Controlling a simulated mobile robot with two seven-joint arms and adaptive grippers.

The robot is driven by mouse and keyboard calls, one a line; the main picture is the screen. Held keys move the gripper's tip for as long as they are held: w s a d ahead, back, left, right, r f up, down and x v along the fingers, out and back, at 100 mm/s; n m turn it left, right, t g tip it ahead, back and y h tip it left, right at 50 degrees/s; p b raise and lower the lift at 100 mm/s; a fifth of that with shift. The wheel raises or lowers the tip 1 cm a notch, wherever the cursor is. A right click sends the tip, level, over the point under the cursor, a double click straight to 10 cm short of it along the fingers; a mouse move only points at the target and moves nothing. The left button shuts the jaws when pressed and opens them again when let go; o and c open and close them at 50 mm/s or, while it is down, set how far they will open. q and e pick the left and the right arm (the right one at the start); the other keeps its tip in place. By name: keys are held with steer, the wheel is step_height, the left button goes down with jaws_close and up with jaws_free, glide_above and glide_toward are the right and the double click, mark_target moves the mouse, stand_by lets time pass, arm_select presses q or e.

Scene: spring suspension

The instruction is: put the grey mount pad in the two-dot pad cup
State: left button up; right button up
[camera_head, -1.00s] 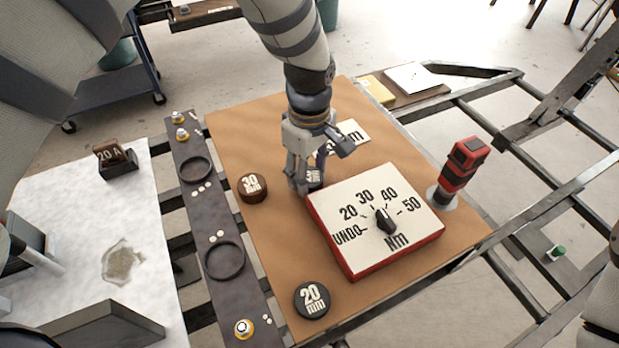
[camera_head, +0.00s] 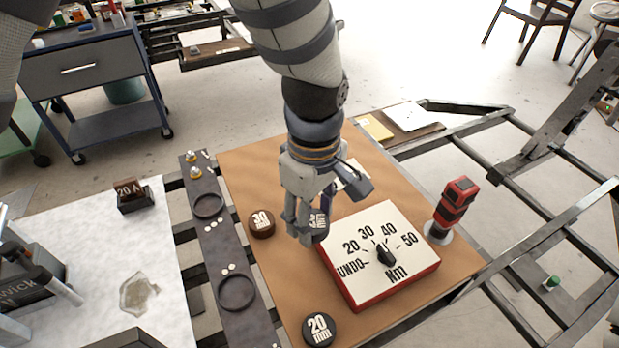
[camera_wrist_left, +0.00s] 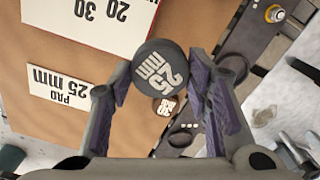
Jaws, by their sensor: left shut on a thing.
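The grey mount pad, a dark round disc marked 25 mm, shows in the head view (camera_head: 319,225) and in the wrist view (camera_wrist_left: 160,68). My left gripper (camera_head: 307,230) is shut on it, its fingers on either side of the disc. It holds the pad beside the dial box, apart from both cups. A dark rail carries two ring-shaped cups, an upper cup (camera_head: 195,212) and a lower cup (camera_head: 221,300). White dots mark the rail between them; two dots show just above the lower cup. My right gripper is not in view.
A brown 30 mm disc (camera_head: 261,223) lies between rail and gripper. A black 20 mm disc (camera_head: 319,329) lies at the front. The dial box (camera_head: 350,281) and red-black tool (camera_head: 455,207) stand right. Small bolts (camera_head: 194,172) stand at the rail's far end.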

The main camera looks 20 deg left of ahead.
arm_select(q)
steer(key=s+d+r, duration=0.2)
steer(key=s+r, duration=0.1)
steer(key=s, duration=0.1)
steer(key=a+m, duration=0.6)
steer(key=m, duration=0.8)
steer(key=shift+a+p, duration=0.35)
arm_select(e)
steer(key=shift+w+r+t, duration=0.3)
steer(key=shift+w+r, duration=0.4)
arm_select(q)
steer(key=shift+s+r, duration=0.1)
